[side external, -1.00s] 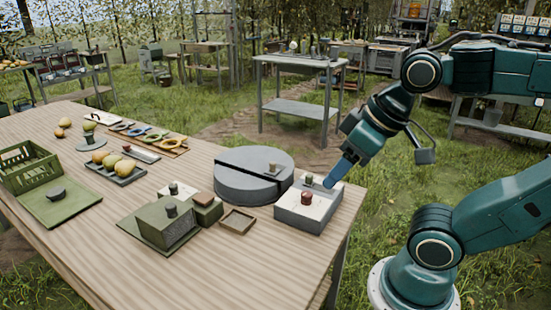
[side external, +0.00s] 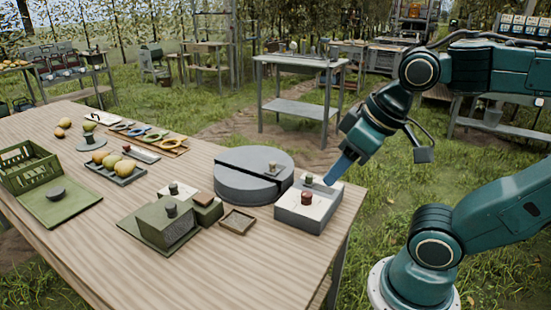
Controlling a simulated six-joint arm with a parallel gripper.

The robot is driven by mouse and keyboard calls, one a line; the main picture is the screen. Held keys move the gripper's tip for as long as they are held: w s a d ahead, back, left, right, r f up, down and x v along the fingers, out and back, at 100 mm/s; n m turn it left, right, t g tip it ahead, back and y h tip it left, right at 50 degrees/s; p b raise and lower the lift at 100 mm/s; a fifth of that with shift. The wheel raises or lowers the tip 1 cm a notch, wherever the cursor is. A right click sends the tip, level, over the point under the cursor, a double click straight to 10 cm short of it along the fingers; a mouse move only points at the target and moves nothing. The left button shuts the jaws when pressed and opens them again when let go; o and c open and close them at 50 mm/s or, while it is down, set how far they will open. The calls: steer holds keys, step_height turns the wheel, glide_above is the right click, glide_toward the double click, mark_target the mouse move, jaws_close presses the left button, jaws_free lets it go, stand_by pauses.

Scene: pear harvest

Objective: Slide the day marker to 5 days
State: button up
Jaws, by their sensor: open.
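A grey box with a pale top (side external: 320,206) stands at the right end of the wooden table. A dark red knob (side external: 307,198) and a small green knob (side external: 308,180) stand on its top. I cannot tell which of them is the day marker, and no day marks can be read at this size. My gripper (side external: 334,174) is open and points down and to the left, over the back right edge of the grey box. It looks close to the green knob but holds nothing. Only one blue finger shows clearly.
A round grey split drum (side external: 240,187) stands just left of the box. A small brown tray (side external: 237,221) and a green box with a knob (side external: 166,223) are nearby. Pears on a tray (side external: 106,174) and a green crate (side external: 28,172) lie farther left. The front of the table is clear.

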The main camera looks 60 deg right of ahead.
steer(key=w+d+r+g, duration=0.2)
steer(key=w+d, duration=0.3)
steer(key=w, duration=0.3)
steer(key=g, duration=0.4)
glide_above(310, 175)
step_height(310, 175, down, 14)
steer(key=r, duration=0.1)
steer(key=shift+w+f, duration=0.1)
steer(key=shift+f, duration=0.15)
step_height(310, 175, down, 14)
steer(key=shift+r, duration=0.1)
steer(key=shift+c, duration=0.2)
jaws_close()
